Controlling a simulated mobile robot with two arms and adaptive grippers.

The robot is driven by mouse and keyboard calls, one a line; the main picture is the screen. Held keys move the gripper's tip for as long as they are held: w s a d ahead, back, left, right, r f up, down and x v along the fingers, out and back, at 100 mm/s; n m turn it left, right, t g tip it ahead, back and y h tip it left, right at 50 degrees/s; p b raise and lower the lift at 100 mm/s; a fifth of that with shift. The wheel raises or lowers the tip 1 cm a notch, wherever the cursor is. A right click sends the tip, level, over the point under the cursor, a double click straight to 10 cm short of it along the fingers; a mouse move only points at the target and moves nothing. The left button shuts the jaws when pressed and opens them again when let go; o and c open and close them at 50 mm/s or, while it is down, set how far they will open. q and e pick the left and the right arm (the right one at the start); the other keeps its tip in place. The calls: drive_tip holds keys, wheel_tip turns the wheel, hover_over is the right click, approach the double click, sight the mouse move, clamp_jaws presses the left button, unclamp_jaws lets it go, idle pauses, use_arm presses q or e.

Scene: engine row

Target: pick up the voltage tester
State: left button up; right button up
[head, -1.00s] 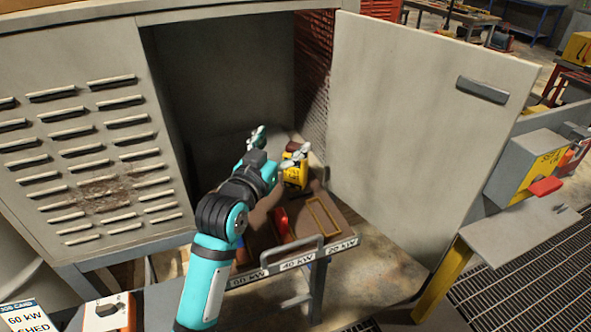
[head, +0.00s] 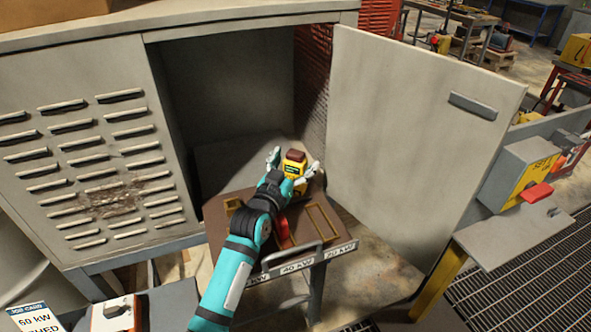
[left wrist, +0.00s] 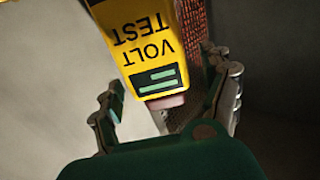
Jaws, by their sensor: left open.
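The yellow voltage tester (head: 293,165) with a dark brown top stands upright at the far side of a brown tray inside the open cabinet. In the left wrist view the tester (left wrist: 150,50) shows the words VOLT TEST and green bars. My left gripper (head: 296,162) is open, with one finger on each side of the tester in the head view. In the left wrist view the open fingers (left wrist: 168,92) flank its near end, with gaps on both sides. The tester's lower part is partly hidden by my gripper. My right gripper is not in view.
The brown tray (head: 338,232) has a front handle, kW labels, a red item (head: 283,232) and yellow outlines. The open cabinet door (head: 420,150) stands to the right. A louvred panel (head: 95,150) is on the left. A small shelf (head: 515,235) juts out at right.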

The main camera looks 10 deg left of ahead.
use_arm(q)
drive_tip(key=shift+w+d, duration=0.1)
drive_tip(key=shift+w, duration=0.35)
drive_tip(key=shift+s, duration=0.1)
drive_tip(key=shift+c, duration=0.3)
drive_tip(key=shift+c, duration=1)
drive_tip(key=c, duration=1.1)
drive_tip(key=shift+r, duration=0.1)
drive_tip(key=shift+c, duration=1)
